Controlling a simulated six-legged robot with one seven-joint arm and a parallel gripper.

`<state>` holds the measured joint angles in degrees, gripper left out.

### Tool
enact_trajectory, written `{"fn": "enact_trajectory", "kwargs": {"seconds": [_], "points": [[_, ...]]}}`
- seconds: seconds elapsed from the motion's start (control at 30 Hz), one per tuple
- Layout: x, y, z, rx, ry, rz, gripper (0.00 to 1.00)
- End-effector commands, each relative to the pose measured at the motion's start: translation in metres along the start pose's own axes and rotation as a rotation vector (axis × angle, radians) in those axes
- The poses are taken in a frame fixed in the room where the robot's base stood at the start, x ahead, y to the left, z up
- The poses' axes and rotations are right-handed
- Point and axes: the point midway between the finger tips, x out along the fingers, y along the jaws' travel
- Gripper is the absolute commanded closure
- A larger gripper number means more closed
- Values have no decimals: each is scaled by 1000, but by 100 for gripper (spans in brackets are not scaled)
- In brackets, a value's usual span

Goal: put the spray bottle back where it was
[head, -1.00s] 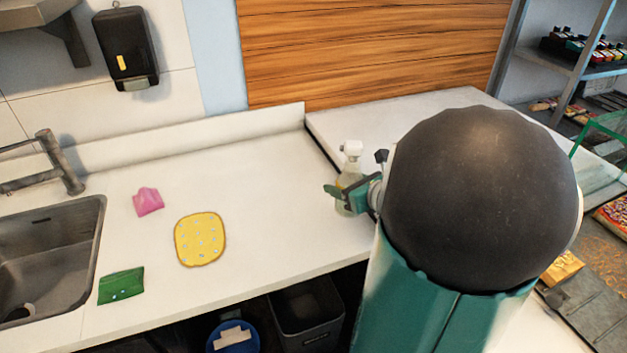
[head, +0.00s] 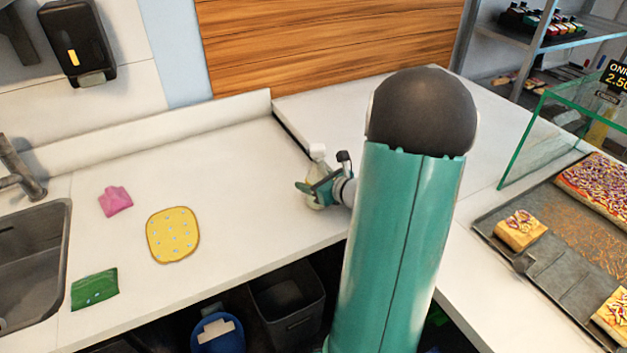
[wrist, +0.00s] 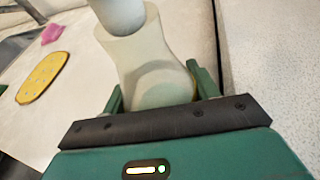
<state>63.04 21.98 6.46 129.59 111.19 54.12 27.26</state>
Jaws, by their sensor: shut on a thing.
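The spray bottle (head: 316,172) has a white top and a pale, see-through body. It stands roughly upright at the right end of the white counter, near the seam with the neighbouring counter. My gripper (head: 312,190) is shut around its body from the right. In the wrist view the bottle (wrist: 150,62) sits between the two green fingers of my gripper (wrist: 155,92). Its lower part is hidden by the gripper, so I cannot tell whether its base touches the counter.
A yellow spotted sponge cloth (head: 172,235), a pink cloth (head: 115,201) and a green cloth (head: 94,289) lie on the counter (head: 235,200). A sink (head: 30,250) is at the left. Pizza trays (head: 500,215) and a glass guard (head: 545,140) are at the right. Counter left of the bottle is clear.

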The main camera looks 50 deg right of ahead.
Motion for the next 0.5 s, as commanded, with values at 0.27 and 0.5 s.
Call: {"fn": "enact_trajectory", "kwargs": {"seconds": [0.27, 0.5], "points": [[1, 0, -3, -1, 0, 1, 74], [1, 0, -3, -1, 0, 0, 19]]}}
